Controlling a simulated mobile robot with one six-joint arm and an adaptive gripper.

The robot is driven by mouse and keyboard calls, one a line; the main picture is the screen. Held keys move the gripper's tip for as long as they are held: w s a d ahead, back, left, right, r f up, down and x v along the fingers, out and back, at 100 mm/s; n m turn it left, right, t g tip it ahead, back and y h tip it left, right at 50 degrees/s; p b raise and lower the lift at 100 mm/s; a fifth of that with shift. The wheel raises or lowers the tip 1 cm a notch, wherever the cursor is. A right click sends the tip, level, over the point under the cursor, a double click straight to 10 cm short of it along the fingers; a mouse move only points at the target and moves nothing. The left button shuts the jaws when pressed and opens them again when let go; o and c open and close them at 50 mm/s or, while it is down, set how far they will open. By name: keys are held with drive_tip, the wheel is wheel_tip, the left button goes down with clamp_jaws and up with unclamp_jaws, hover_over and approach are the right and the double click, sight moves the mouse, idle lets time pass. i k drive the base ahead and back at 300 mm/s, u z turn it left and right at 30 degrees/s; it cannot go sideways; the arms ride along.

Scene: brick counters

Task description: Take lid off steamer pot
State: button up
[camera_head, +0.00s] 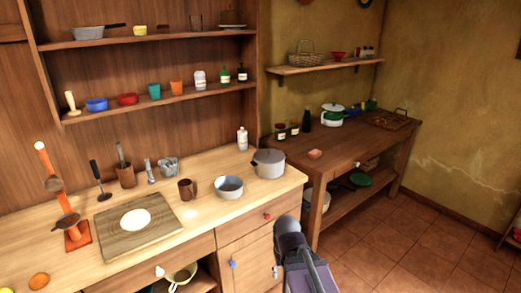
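Two lidded pots are in view, and I cannot tell for sure which is the steamer pot. A grey metal pot (268,168) stands at the right end of the light wooden counter. Its grey lid (268,156) with a small knob sits on top. A white and green pot (331,118) stands farther back on the dark side table, with a lid (332,107) on it. My dark arm rises from the bottom centre, in front of the cabinet and below the grey pot. My gripper's fingers cannot be made out.
A white bottle (242,139) stands behind. Jars (281,131) and a dark bottle (307,120) stand on the side table. Tiled floor (420,255) is clear at right.

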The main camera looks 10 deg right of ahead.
sight(265, 156)
drive_tip(key=u, duration=0.15)
drive_tip(key=i, duration=1.3)
drive_tip(key=u, duration=0.1)
